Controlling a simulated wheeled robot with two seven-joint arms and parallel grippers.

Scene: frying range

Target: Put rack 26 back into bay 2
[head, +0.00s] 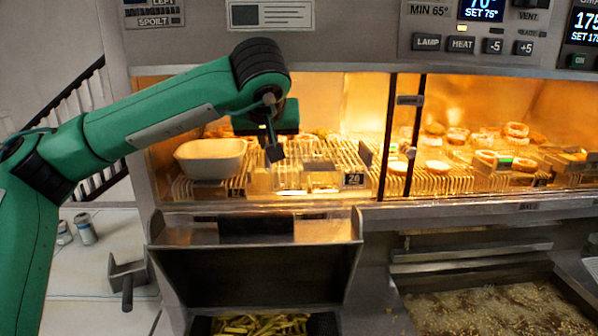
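A rack with a tag reading 26 (354,179) is in the warm-lit cabinet in the head view, with its front near the cabinet's lower front edge. Its slatted wire surface (335,152) runs back behind the tag. My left gripper (274,153) points down over the left part of this rack, behind the front edge. Its fingers are small and dark, and I cannot tell whether they are apart or touch anything. No marking for bay 2 can be made out. My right gripper is not in view.
A white tub (211,158) stands left of my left gripper. A dark upright divider (404,135) separates the right section, where several food pieces (487,158) lie on racks. Below are a steel hopper (258,262), a bin of fries (262,325) and a fryer vat (480,308).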

